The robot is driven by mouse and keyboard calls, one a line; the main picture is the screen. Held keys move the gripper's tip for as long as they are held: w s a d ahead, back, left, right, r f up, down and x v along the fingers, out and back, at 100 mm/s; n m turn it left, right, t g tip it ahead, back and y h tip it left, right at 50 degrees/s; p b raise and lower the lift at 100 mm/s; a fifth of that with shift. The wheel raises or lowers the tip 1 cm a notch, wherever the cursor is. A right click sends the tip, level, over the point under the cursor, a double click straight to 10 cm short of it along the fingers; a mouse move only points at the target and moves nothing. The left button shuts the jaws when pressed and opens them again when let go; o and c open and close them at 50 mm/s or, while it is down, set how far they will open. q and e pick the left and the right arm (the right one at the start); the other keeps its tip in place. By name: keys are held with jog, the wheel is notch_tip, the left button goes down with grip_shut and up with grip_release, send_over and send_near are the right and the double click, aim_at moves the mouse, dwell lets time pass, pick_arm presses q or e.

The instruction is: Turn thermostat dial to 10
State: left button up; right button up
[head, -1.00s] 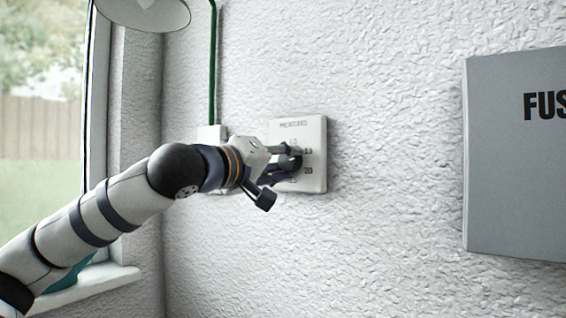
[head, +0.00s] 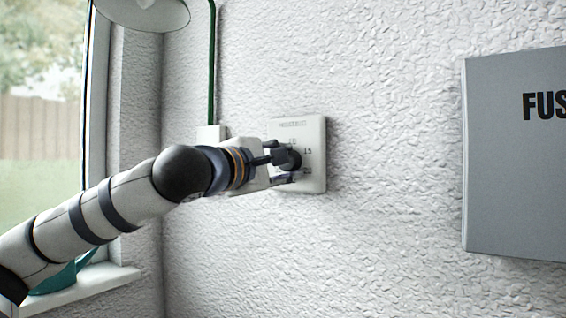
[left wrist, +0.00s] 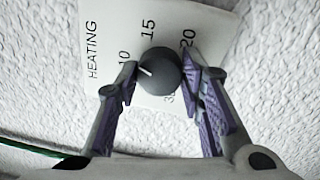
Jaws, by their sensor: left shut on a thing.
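The thermostat is a white square plate (head: 316,174) on the wall, with HEATING printed at its top and numbers around a round dark grey dial (head: 291,159). In the left wrist view the dial (left wrist: 163,76) has a short white mark that points toward the printed 10. My left gripper (head: 282,157) is at the plate with its fingers on either side of the dial. The left wrist view shows this gripper (left wrist: 158,78) shut on the dial, with purple-padded fingers. The fingers hide some of the plate's print. My right gripper is not in view.
A grey fuse box (head: 510,190) sticks out from the wall at the right. A green cable (head: 212,70) runs down to a small white box (head: 211,133) left of the thermostat. A lamp shade (head: 142,12) hangs above. A teal object (head: 62,277) stands on the windowsill.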

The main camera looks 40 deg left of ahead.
pick_arm(q)
jog(key=shift+n, duration=2.2)
jog(key=o, duration=1.2)
jog(key=shift+c, duration=0.2)
jog(key=s+d, duration=0.1)
jog(key=s, duration=1.1)
jog(key=shift+d+f, duration=0.3)
jog(key=shift+d, duration=0.05)
